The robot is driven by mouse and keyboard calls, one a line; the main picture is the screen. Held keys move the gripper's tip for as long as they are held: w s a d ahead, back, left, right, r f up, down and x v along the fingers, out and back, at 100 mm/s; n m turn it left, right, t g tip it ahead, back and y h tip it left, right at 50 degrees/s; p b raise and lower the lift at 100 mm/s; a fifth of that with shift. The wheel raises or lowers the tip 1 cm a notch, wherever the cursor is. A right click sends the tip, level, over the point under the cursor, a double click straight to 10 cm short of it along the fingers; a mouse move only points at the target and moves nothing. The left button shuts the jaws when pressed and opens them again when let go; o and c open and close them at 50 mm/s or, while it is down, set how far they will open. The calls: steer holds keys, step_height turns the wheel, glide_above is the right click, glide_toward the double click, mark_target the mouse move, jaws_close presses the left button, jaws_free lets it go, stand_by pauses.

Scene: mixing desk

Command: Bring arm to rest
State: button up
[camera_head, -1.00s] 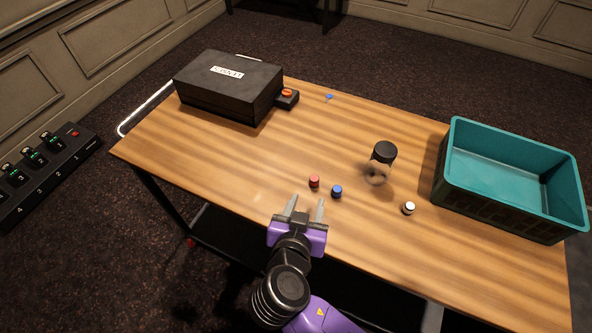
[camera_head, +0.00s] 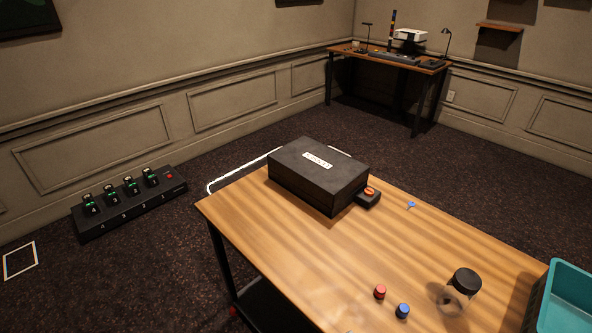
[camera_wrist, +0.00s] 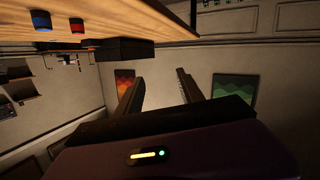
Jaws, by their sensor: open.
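My gripper (camera_wrist: 165,92) shows in the wrist view with its two dark fingers spread apart and nothing between them. It is out of the head view. The wrist view looks past the fingers to a wall with an orange picture (camera_wrist: 124,82) and a green picture (camera_wrist: 233,90). The wooden desk (camera_head: 330,250) stands in the lower part of the head view; its edge (camera_wrist: 140,22) crosses the top of the wrist view, apart from the fingers.
On the desk are a black box (camera_head: 318,175) with an orange button (camera_head: 370,191), a blue pin (camera_head: 411,205), a red cap (camera_head: 380,291), a blue cap (camera_head: 402,311), a black-lidded jar (camera_head: 465,281) and a teal crate (camera_head: 575,292). A black charging strip (camera_head: 128,200) lies left. A second desk (camera_head: 390,58) stands behind.

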steer(key=s+d+r+m+h, duration=0.2)
steer(key=s+d, duration=0.4)
steer(key=s, duration=0.4)
steer(key=s+d+r+m+h, duration=0.2)
steer(key=s+d, duration=0.4)
steer(key=s, duration=0.5)
steer(key=shift+s+r+m+h, duration=0.25)
steer(key=shift+m+h, duration=0.25)
steer(key=shift+m, duration=0.5)
